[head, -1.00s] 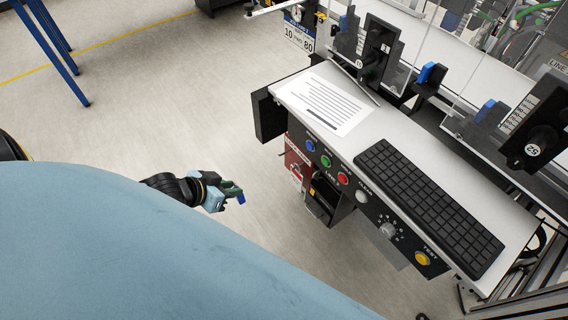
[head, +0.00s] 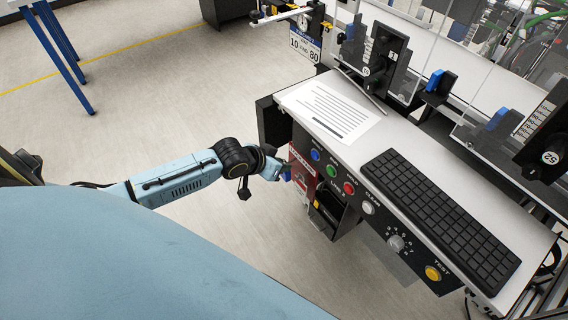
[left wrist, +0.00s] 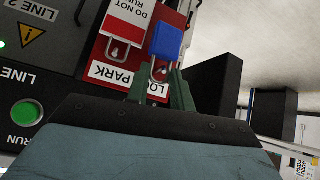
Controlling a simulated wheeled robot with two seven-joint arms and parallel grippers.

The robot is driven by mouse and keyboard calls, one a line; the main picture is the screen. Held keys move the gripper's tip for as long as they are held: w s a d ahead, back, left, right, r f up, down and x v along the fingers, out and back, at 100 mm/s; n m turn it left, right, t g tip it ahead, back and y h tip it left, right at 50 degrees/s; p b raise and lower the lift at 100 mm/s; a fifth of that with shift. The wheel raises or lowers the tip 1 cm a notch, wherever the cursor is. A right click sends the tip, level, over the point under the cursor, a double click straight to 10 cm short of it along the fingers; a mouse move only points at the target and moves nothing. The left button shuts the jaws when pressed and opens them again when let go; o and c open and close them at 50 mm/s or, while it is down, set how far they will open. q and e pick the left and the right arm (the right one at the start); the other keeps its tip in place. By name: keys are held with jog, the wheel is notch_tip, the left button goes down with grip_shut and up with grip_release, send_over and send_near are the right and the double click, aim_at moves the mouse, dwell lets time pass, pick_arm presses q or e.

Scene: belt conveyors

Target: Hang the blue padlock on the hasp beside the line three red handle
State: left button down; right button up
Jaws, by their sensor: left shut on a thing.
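The blue padlock (left wrist: 166,42) shows in the left wrist view, with its metal shackle toward me. My left gripper (left wrist: 160,84) is shut on it, with the shackle between the fingertips. In the head view, the gripper (head: 282,173) is at the left end of the control console, in front of a red board (head: 300,173). The padlock appears close in front of that board; whether they touch is unclear. I cannot make out the line three red handle or its hasp. My right gripper is not in view.
Open floor lies left.

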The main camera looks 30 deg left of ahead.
pick_arm(q)
jog(key=shift+w+d+f, duration=0.25)
jog(key=shift+w+f, duration=0.2)
jog(key=shift+w, duration=0.35)
jog(key=shift+f, duration=0.1)
jog(key=shift+f, duration=0.15)
jog(key=c, duration=1.2)
grip_release()
